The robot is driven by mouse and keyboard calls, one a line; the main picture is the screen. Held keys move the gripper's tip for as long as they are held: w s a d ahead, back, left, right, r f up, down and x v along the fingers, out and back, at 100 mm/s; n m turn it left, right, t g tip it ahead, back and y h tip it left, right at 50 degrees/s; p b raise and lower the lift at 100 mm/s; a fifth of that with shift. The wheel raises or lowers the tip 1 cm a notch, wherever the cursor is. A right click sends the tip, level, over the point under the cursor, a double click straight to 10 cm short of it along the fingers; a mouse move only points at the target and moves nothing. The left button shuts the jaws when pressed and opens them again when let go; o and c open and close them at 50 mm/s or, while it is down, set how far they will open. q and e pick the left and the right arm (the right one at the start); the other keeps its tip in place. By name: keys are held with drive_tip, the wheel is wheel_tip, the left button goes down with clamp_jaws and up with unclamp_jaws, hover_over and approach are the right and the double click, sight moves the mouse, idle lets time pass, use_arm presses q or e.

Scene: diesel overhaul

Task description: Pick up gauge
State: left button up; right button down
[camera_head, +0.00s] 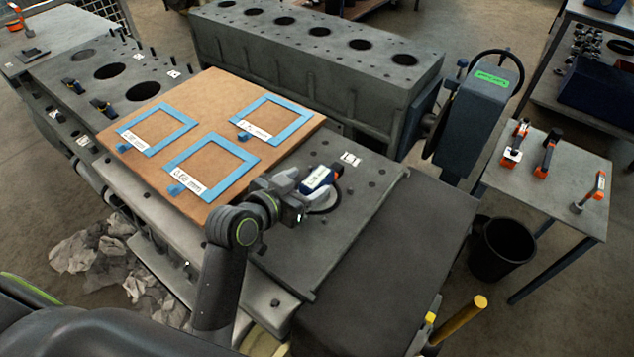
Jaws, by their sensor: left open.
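A small blue block with a white label (317,179), which looks like the gauge, is at the grey metal plate on the engine block. The label's text is too small to read. My left gripper (311,197) is open close against this block, on its near left side. Whether the fingers touch it or stand around it, I cannot tell. A dark round shape (326,203) lies just beside the gripper, partly hidden. My right gripper is not in view.
A brown board (205,117) left of the gripper bears three blue frames with mm labels. A long grey engine block (300,75) stands behind. A side table (560,190) with red-and-black tools and a black bin (502,248) are at the right.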

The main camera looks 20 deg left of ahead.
sight(316, 177)
use_arm(q)
drive_tip(key=shift+p+x, duration=0.55)
drive_tip(key=shift+x, duration=1.8)
drive_tip(key=shift+s+d, duration=0.1)
drive_tip(key=shift+s, duration=0.05)
drive_tip(key=shift+r, duration=0.1)
clamp_jaws()
